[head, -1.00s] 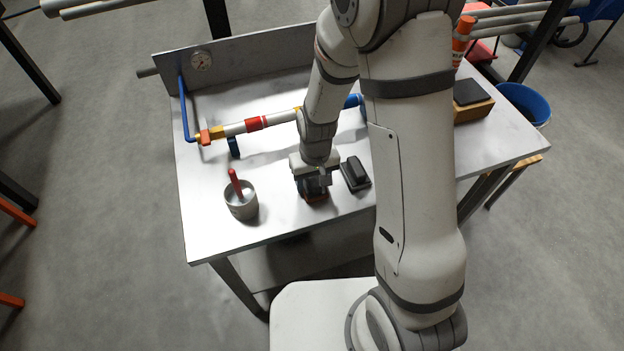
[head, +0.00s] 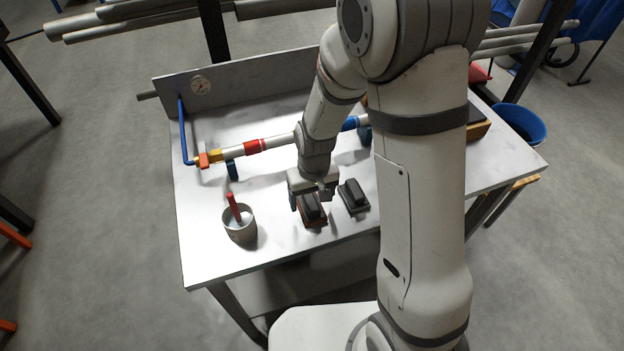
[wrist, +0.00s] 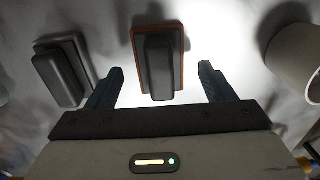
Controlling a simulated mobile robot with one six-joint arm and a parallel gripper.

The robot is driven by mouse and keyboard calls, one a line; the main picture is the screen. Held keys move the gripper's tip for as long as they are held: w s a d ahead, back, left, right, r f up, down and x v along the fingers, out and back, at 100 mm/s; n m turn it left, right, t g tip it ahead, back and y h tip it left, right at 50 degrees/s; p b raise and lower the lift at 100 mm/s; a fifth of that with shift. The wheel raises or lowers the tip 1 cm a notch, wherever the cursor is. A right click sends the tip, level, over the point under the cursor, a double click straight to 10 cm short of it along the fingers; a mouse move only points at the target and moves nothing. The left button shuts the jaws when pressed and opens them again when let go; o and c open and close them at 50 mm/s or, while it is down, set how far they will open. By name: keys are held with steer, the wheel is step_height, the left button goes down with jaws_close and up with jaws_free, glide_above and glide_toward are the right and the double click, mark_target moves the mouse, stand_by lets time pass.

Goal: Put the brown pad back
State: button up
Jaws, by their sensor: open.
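The brown pad (head: 314,222) lies on the metal bench top, with a dark block-shaped grip on its upper side. In the wrist view its orange-brown edge (wrist: 182,40) shows around the dark grip. My gripper (head: 312,197) is open over the pad and holds nothing. In the wrist view the fingers of my gripper (wrist: 160,66) are spread wide, one on each side of the grip with clear gaps. I cannot tell how high the fingertips are above the bench.
A second, dark grey pad (head: 353,197) lies close to the right of the brown one. A grey cup (head: 240,228) with a red-handled tool stands to the left. A pipe with coloured bands (head: 272,143) runs behind. Bench space in front of the pads is clear.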

mark_target(313, 201)
step_height(313, 201, up, 9)
steer(key=s+d+r+m+t, duration=0.3)
steer(key=s+d+r, duration=0.9)
steer(key=r, duration=0.1)
steer(key=shift+s+r+t+b, duration=0.15)
steer(key=shift+s+t+b, duration=0.15)
steer(key=shift+s, duration=0.1)
